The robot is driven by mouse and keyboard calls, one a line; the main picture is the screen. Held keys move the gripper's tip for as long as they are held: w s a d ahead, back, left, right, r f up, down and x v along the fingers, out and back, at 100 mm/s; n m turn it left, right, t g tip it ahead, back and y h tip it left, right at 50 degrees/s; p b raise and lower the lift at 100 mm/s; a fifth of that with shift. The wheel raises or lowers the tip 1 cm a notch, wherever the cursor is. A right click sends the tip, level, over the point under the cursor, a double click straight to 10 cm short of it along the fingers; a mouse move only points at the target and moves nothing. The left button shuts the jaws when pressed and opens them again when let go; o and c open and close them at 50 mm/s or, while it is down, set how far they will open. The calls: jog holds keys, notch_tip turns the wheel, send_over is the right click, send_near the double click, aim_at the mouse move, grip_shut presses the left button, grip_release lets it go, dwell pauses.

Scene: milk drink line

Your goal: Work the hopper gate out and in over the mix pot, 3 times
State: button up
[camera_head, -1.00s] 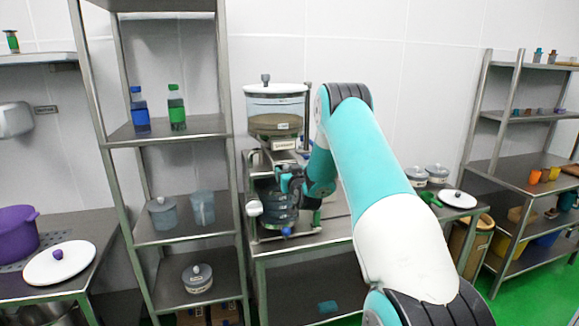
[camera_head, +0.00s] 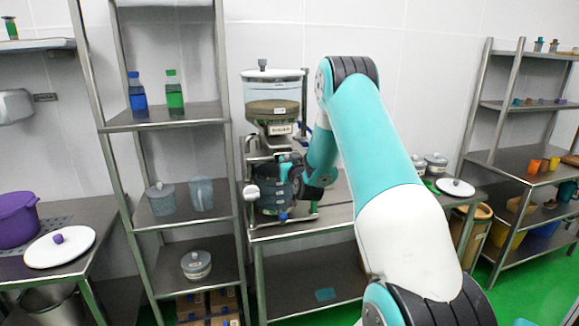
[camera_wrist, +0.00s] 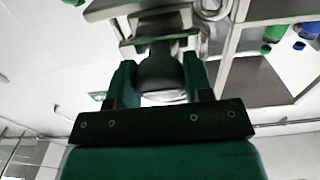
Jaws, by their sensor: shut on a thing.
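The hopper (camera_head: 272,92) has clear walls, a pale lid and brownish contents, and stands on a metal frame at the middle left of the head view. The dark mix pot (camera_head: 271,207) is below it, partly covered by my gripper (camera_head: 288,172) and wrist. In the wrist view my gripper (camera_wrist: 160,82) has its green fingers on both sides of a dark rounded gate handle (camera_wrist: 161,70) and is shut on it. A metal plate (camera_wrist: 160,18) shows beyond the handle. How far out the gate is cannot be told.
A metal bench (camera_head: 335,205) carries the hopper stand. A tall shelf (camera_head: 188,118) with bottles and jars stands close on the left. Lidded pots (camera_head: 436,162) and a white lid (camera_head: 456,187) lie on the bench to the right.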

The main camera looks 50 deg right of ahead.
jog(key=shift+v, duration=1)
jog(key=shift+f, duration=0.15)
jog(key=o, duration=1)
jog(key=shift+o, duration=1.4)
jog(key=shift+s, duration=0.2)
jog(key=shift+w, duration=0.1)
jog(key=shift+a+b, duration=0.1)
jog(key=shift+b, duration=0.2)
